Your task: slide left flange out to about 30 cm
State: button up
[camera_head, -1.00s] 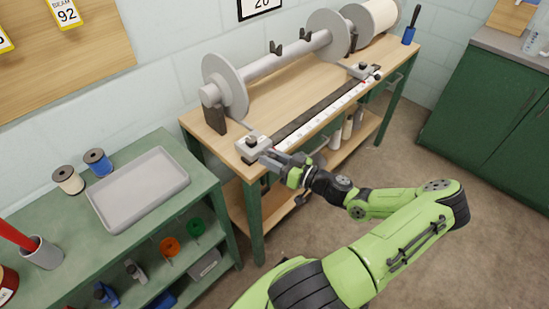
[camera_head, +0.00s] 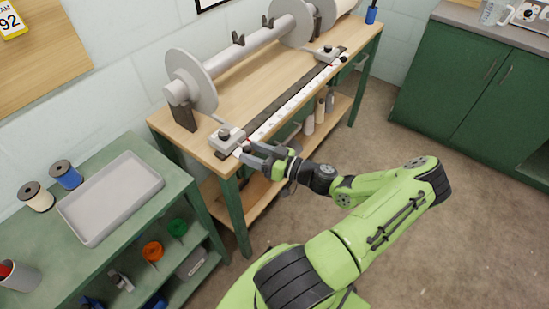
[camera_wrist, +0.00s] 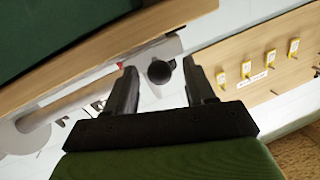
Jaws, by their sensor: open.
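The left flange (camera_head: 191,82) is a grey disc on the near left end of the beam's grey shaft. A pale slider block (camera_head: 226,140) with a dark knob sits below it at the near end of the black rail and white scale. My gripper (camera_head: 243,150) is at the front side of this block, open. In the wrist view, my gripper (camera_wrist: 162,88) has its two dark fingers apart, with the round black knob (camera_wrist: 160,72) showing between them. I cannot tell whether a finger touches the block. The scale's figures are too small to read.
The wooden bench (camera_head: 262,78) carries the beam, with a second flange (camera_head: 290,22) and a second slider block (camera_head: 326,53) farther along. A green side table with a grey tray (camera_head: 110,197) and spools stands at left. Open floor lies to the right.

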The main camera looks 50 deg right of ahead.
jog(key=p+v, duration=0.1)
jog(key=v, duration=1.2)
jog(key=shift+s, duration=0.2)
jog(key=shift+r, duration=0.1)
